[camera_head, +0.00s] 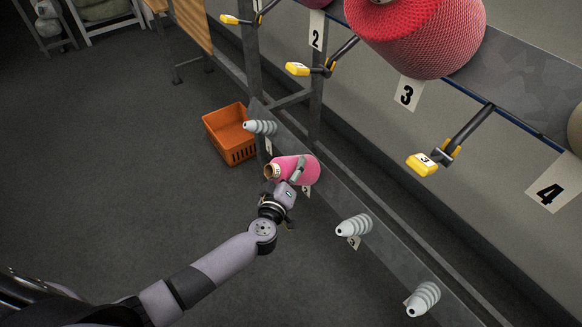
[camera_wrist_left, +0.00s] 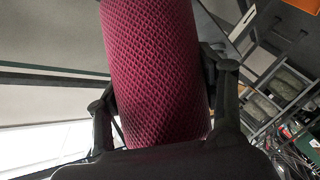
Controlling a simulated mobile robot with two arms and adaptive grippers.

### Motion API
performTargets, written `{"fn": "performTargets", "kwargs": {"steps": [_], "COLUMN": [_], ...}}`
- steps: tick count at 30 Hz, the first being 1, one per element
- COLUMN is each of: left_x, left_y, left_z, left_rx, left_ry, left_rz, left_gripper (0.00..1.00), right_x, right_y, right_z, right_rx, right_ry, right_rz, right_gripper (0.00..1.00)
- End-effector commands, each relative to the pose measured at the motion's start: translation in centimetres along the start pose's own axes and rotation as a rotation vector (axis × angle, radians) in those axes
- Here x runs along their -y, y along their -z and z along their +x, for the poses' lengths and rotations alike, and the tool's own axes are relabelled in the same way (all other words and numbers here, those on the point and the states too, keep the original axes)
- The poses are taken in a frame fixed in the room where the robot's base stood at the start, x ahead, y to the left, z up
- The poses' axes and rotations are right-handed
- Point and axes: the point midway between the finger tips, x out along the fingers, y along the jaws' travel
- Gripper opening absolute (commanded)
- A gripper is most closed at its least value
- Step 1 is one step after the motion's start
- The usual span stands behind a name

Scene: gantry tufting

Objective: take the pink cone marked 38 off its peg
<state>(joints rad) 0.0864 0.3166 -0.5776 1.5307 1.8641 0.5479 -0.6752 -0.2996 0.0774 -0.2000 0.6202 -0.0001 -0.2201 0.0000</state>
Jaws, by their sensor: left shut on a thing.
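The pink cone (camera_head: 309,171) is at the low rail, between two bare pegs. Its tan tube end points left, away from the rail. Its peg is hidden, so I cannot tell how far the cone sits on it. No number 38 can be read. My left gripper (camera_head: 297,174) is shut on the cone from the near side. In the left wrist view the cone (camera_wrist_left: 155,70) fills the middle, looks dark pink and meshed, and has a dark finger (camera_wrist_left: 218,85) on each side. My right gripper is not in view.
Grey ribbed pegs (camera_head: 353,225) stick out along the low rail (camera_head: 390,250). An orange crate (camera_head: 238,150) stands on the floor behind the cone. Above hang a large red cone (camera_head: 425,40) and yellow-tipped arms (camera_head: 421,165). The floor left of the rail is clear.

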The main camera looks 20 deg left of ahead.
Motion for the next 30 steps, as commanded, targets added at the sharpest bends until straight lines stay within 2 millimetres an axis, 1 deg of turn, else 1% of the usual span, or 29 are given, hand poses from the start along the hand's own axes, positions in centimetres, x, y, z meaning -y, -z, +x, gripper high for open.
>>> {"fn": "performTargets", "kwargs": {"steps": [1,6,17,30], "left_x": [-0.2,-0.2,-0.1,-0.3], "left_y": [0.3,0.5,0.6,2.5], "left_z": [-0.1,-0.3,-0.4,-2.2], "left_rx": [-0.001,-0.001,-0.001,0.000], "left_ry": [-0.001,-0.001,-0.001,-0.001], "left_rz": [0.001,0.001,0.001,0.003], "left_gripper": [0.14,0.14,0.14,0.14], "right_x": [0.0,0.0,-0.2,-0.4], "right_y": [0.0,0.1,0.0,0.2], "right_z": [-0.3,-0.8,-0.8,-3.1], "right_rx": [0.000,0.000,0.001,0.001], "right_ry": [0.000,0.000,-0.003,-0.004], "right_rz": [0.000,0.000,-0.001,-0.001], "right_gripper": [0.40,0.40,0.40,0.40]}}
